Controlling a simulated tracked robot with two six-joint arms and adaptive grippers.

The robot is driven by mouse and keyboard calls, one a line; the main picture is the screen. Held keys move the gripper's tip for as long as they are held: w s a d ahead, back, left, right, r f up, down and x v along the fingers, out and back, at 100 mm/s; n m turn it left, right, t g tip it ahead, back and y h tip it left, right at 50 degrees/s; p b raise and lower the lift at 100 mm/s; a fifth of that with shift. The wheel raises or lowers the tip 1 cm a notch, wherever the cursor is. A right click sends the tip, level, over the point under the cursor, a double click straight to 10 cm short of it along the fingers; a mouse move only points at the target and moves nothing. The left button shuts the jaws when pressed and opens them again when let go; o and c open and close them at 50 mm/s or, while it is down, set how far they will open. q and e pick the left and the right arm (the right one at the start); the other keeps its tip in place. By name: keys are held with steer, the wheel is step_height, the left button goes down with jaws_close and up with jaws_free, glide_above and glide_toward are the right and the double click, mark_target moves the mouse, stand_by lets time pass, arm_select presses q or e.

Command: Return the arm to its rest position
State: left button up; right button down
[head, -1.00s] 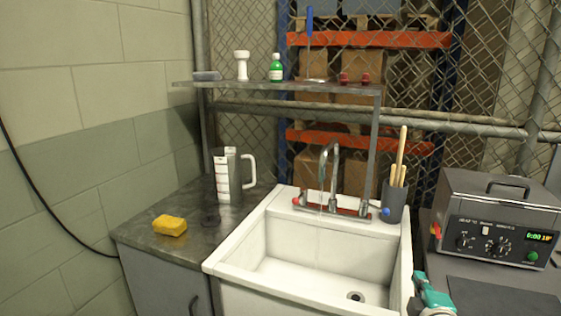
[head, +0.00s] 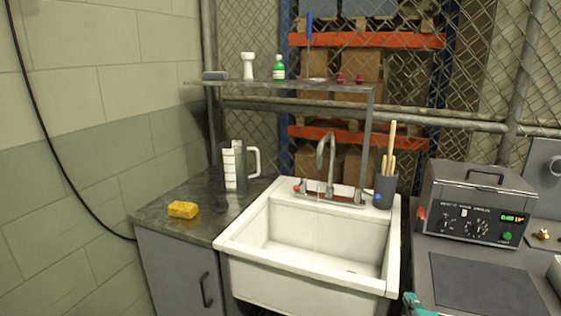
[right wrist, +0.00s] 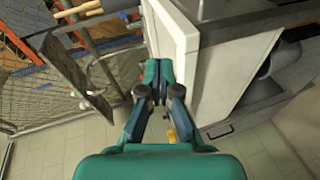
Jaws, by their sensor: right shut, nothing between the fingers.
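My right gripper shows in the right wrist view (right wrist: 158,72) with its dark fingers together and nothing between them. In the head view only a teal part of my right arm (head: 418,307) shows at the bottom edge, in front of the sink's right side; the fingers are hardly visible there. In the wrist view the white sink (right wrist: 178,40) lies just beyond and beside the fingers; whether they touch it I cannot tell. In the head view the sink (head: 305,278) stands in the middle with its faucet (head: 327,150) behind. My left gripper is out of view.
A yellow sponge (head: 183,209) and a clear measuring jug (head: 231,166) stand on the left counter. A dark cup with wooden sticks (head: 385,190) is behind the sink. A boxy device (head: 470,205) and a dark mat (head: 485,284) occupy the right bench. A shelf (head: 290,85) spans above.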

steer(key=s+a+f+m+g+y+p, duration=0.2)
steer(key=s+a+f+g, duration=0.35)
steer(key=f, duration=0.55)
steer(key=s+a+f+m+g+y+p, duration=0.1)
steer(key=s+a+f+g+y, duration=0.1)
steer(key=s+a+f, duration=0.7)
steer(key=s+a+f+m+g+y, duration=0.1)
steer(key=s+f+m+g, duration=0.2)
steer(key=s+m, duration=0.3)
steer(key=s+a+f+m+g+y, duration=0.1)
steer(key=s+a+f+m+g, duration=0.1)
steer(key=s+m, duration=0.5)
step_height(320, 180, down, 2)
steer(key=shift+s+f+m+g+y+p, duration=0.25)
steer(key=shift+s+m+g+y+p, duration=0.1)
steer(key=shift+s+g, duration=0.55)
